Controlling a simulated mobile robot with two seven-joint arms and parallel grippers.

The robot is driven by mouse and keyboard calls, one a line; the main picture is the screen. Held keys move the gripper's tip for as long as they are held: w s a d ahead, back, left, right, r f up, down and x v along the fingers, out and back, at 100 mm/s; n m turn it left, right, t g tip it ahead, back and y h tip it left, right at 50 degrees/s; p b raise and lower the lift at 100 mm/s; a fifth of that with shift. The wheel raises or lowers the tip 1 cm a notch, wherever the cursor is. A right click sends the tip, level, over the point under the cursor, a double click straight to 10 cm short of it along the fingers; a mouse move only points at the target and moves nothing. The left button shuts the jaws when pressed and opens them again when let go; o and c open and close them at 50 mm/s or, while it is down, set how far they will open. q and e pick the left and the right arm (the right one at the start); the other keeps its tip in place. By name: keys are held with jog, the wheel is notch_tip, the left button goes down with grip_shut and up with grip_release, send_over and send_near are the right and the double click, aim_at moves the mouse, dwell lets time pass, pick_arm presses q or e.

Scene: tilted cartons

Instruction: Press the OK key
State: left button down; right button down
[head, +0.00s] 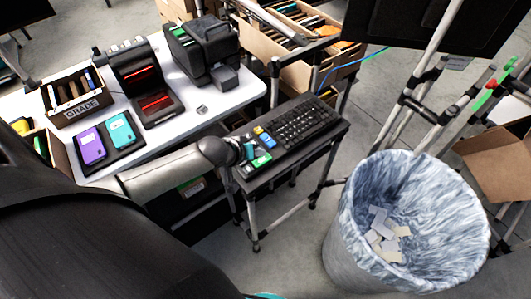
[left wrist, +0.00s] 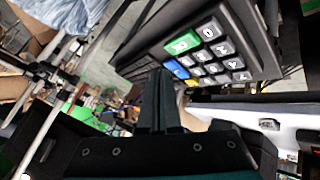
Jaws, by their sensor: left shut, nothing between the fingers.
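A black keyboard (head: 297,122) lies on a small dark stand, with a green key (head: 261,160), a blue key (head: 266,141) and a yellow key at its near left end. In the left wrist view the green key (left wrist: 182,43) carries a pale label too small to read surely, with the blue key (left wrist: 176,68) beside it. My left gripper (head: 249,151) is shut and empty, at the keyboard's left end beside the green key. In the left wrist view its fingertips (left wrist: 160,74) appear close to the blue key; I cannot tell whether they touch. My right gripper is not in view.
A white table (head: 205,112) at left holds card readers, a black machine (head: 203,48) and a box marked GRADE (head: 75,97). A lined bin (head: 365,215) with paper scraps stands at right. Cartons stand behind the keyboard stand.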

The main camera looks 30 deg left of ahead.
aim_at(260, 162)
pick_arm(q)
jog(key=shift+n+t, duration=0.4)
jog(key=shift+n, duration=0.2)
jog(key=r, duration=0.1)
jog(key=w+r, duration=0.1)
jog(key=w+a+r, duration=0.1)
jog(key=r, duration=0.1)
jog(key=shift+w+p, duration=0.25)
jog(key=shift+p, duration=0.05)
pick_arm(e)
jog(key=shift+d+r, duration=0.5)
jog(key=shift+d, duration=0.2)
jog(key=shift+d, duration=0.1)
pick_arm(q)
jog(key=shift+f, duration=0.1)
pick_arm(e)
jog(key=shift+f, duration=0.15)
